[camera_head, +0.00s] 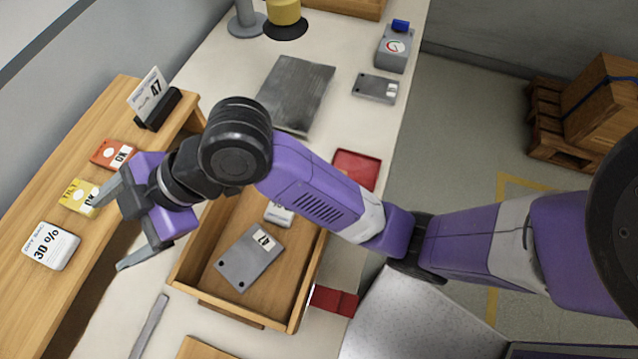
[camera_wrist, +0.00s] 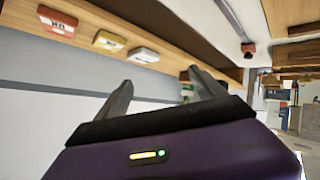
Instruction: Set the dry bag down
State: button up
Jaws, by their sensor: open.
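The white dry bag (camera_head: 50,246), marked 30 %, lies flat on the wooden shelf at the left. A white packet (camera_wrist: 143,55) at the end of a row on the shelf in the wrist view looks like the same bag. My gripper (camera_head: 107,235) is open and empty, to the right of the bag and apart from it. In the wrist view its two spread fingers (camera_wrist: 160,78) have nothing held between them.
The shelf also holds a yellow label (camera_head: 78,197), an orange label (camera_head: 113,154) and a card stand (camera_head: 157,108) marked 47. An open wooden drawer (camera_head: 190,262) on the bench holds a grey plate (camera_head: 248,258) marked 47. A red tray (camera_head: 357,167) lies behind my arm.

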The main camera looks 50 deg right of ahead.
jog(key=s+d+f+m+t+h, duration=0.2)
jog(key=s+d+f+m+h, duration=0.1)
jog(key=s+d+m, duration=0.2)
jog(key=s+d+f+m+t+h, duration=0.2)
jog(key=s+d+m, duration=0.4)
jog(key=s, duration=0.3)
jog(key=s+d+f+m+t+h, duration=0.3)
jog(key=s+d+m, duration=0.3)
jog(key=s, duration=0.2)
jog(key=shift+s+f+h, duration=0.1)
jog(key=shift+f+h, duration=0.25)
jog(key=shift+h, duration=0.25)
jog(key=s+d+r+n, duration=0.1)
jog(key=s+d+r, duration=0.2)
jog(key=s+d, duration=0.2)
jog(key=shift+s+d+n+t, duration=0.3)
jog(key=shift+s+n, duration=0.1)
jog(key=shift+s, duration=0.85)
